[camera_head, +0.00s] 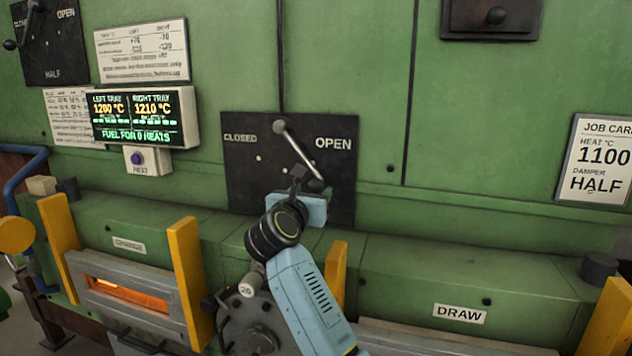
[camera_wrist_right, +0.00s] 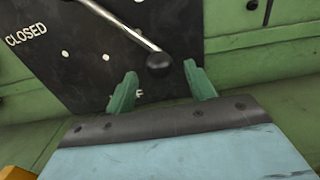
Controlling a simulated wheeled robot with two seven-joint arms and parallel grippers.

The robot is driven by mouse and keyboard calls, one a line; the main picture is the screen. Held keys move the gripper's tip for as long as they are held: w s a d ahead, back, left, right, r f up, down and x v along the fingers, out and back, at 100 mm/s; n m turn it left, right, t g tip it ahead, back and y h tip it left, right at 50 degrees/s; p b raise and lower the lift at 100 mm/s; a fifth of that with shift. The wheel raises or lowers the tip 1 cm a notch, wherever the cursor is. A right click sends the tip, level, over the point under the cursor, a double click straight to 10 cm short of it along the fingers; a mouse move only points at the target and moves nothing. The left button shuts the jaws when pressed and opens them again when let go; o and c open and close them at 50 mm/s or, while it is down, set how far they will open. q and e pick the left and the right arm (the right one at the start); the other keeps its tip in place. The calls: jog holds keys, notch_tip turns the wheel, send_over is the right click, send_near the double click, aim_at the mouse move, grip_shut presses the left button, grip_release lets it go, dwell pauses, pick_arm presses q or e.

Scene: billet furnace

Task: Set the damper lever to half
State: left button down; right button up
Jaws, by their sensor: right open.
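The damper lever (camera_head: 296,150) is a bright metal rod on a black plate (camera_head: 240,178) marked CLOSED at left and OPEN at right. It slants down and right from its pivot to a black knob, pointing below OPEN. My right gripper (camera_head: 307,182) is at the knob end. In the right wrist view the knob (camera_wrist_right: 158,64) shows between the two green fingertips of the open right gripper (camera_wrist_right: 160,80), with gaps on both sides. The lower label on the plate is mostly hidden by a finger. My left gripper is not in view.
A job card (camera_head: 600,160) at right reads DAMPER HALF. A similar lever plate (camera_head: 50,45) is at upper left, above a tray display (camera_head: 137,117). Below are a glowing furnace opening (camera_head: 125,295), yellow posts (camera_head: 188,280) and a green ledge (camera_head: 430,265).

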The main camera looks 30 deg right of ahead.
aim_at(313, 190)
jog(key=shift+p+x, duration=0.35)
jog(key=shift+x, duration=1.7)
jog(key=shift+c, duration=0.3)
jog(key=shift+f, duration=0.1)
grip_shut()
